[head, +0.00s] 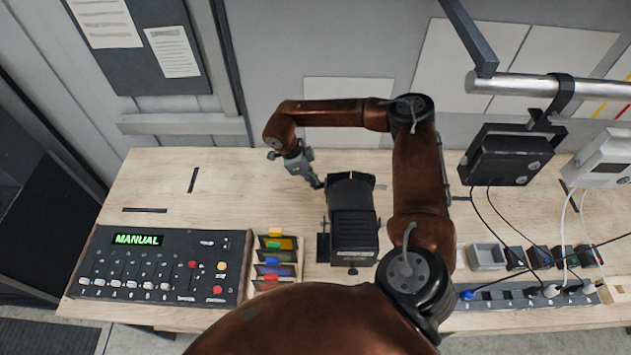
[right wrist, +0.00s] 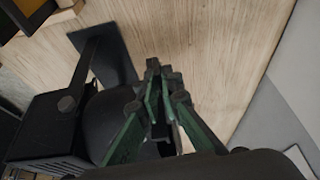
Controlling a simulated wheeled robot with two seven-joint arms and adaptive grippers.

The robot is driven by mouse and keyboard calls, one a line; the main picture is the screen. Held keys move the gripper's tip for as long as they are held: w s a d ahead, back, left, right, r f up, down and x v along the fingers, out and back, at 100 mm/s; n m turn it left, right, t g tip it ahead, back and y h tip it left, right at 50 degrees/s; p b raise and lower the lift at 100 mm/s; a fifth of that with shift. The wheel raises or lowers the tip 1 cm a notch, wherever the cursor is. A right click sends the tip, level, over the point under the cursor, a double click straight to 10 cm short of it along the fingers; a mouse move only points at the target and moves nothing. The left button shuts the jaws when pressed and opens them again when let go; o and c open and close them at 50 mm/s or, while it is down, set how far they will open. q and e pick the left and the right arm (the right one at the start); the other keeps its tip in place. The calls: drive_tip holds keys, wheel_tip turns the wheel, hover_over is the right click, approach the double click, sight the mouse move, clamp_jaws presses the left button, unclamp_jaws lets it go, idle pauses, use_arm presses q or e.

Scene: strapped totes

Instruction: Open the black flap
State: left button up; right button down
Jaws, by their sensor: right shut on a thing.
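A black ribbed device (head: 353,228) stands in the middle of the wooden bench. Its far, smooth, rounded black part (head: 350,188) looks like the black flap; it also shows in the right wrist view (right wrist: 108,108). My right gripper (head: 317,183) reaches down at the left edge of this part. In the right wrist view its green-sided fingers (right wrist: 165,85) are close together, shut on a thin dark edge that seems to belong to the flap. The fingers and the dark surroundings hide most of the grip. My left gripper is not in view.
A control panel (head: 160,265) showing MANUAL lies at the left, with a rack of coloured cards (head: 277,258) beside it. A power strip (head: 525,296), cables and adapters fill the right side.

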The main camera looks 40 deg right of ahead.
drive_tip(key=shift+d, duration=0.2)
drive_tip(key=shift+a, duration=0.15)
drive_tip(key=shift+s+a+n+t+h+b, duration=0.15)
drive_tip(key=shift+s+n+t+b, duration=0.25)
drive_tip(key=shift+n, duration=0.8)
drive_tip(key=shift+s+a+n+t+h+b, duration=0.1)
drive_tip(key=shift+s+n+t+b, duration=0.35)
drive_tip(key=shift+n, duration=0.75)
drive_tip(key=shift+s+a+n+t+h+b, duration=0.2)
drive_tip(key=shift+n+t+b, duration=0.35)
drive_tip(key=shift+n, duration=0.65)
drive_tip(key=c, duration=2.1)
unclamp_jaws()
